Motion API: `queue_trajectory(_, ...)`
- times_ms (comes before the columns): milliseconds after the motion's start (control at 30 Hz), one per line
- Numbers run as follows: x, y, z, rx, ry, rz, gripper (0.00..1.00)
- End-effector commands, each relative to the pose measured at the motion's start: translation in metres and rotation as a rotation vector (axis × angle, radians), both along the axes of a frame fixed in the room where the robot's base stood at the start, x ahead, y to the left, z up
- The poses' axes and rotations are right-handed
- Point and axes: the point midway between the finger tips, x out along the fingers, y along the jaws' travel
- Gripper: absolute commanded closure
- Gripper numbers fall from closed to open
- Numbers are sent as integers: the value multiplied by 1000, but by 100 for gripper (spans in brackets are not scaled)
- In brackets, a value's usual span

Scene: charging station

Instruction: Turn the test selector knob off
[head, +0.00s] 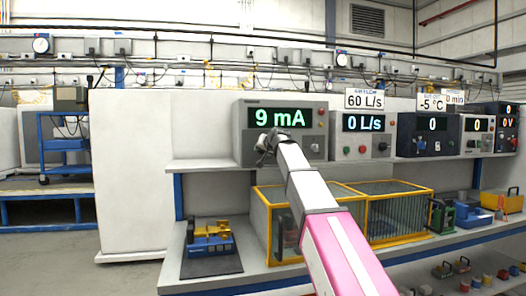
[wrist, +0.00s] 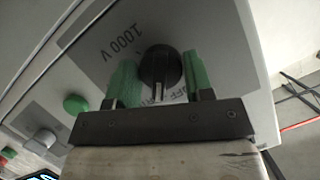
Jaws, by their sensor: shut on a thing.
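The test selector knob (wrist: 160,66) is round and black with a pale pointer line, on the grey front of an instrument in the wrist view. "1000 V" is printed on one side of it and lettering that looks like "OFF" is partly covered near my gripper. My gripper (wrist: 158,62) has its green fingers on both sides of the knob, shut on it. In the head view my gripper (head: 267,141) is at the front of the grey instrument (head: 309,148) reading "9 mA"; the knob is hidden there behind it.
In the wrist view a green button (wrist: 76,103) is left of the knob. More display units, including one reading "0 L/s" (head: 363,123), line the shelf rightward. A yellow-framed cage (head: 400,190) stands below on the bench, with a blue and yellow device (head: 210,238) at left.

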Motion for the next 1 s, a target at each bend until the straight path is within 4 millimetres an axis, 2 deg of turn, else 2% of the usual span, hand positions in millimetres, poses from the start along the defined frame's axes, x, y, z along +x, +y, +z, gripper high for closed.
queue_trajectory(500,-2,2,-1,-435,-120,2,76)
queue_trajectory(1000,-2,1,-2,-618,-172,1,76)
